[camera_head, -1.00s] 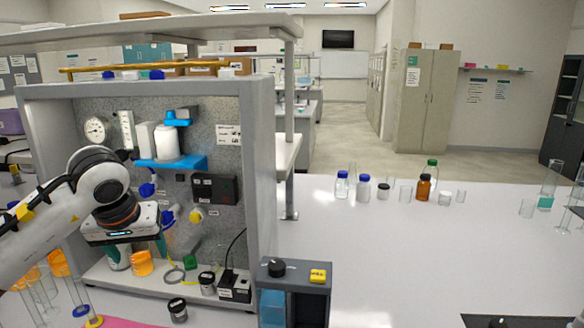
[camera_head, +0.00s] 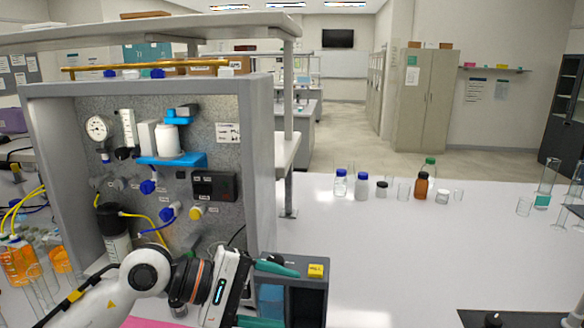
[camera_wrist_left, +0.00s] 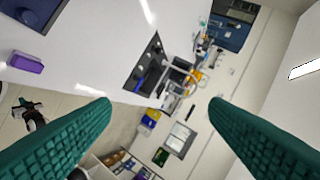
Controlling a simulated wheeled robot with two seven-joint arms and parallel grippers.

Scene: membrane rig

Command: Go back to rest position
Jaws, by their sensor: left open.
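My left gripper (camera_head: 284,297) is in the lower middle of the head view, low in front of the rig's right side. Its teal fingers point right and partly cover the grey box with the yellow label (camera_head: 316,270). In the wrist view, the left gripper's two fingers (camera_wrist_left: 160,106) are wide apart with nothing held between them. The membrane rig (camera_head: 262,150) stands upright behind my left arm, with a gauge, blue fittings and a dark display on its panel. My arm hides the rig's lower part. My right gripper is not seen.
Several bottles and beakers, including a brown bottle (camera_head: 421,186), stand at the table's back right. An orange-filled beaker (camera_head: 18,262) is at the far left. A dark flat area (camera_head: 540,319) lies at the lower right edge. The white tabletop (camera_head: 400,250) between is clear.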

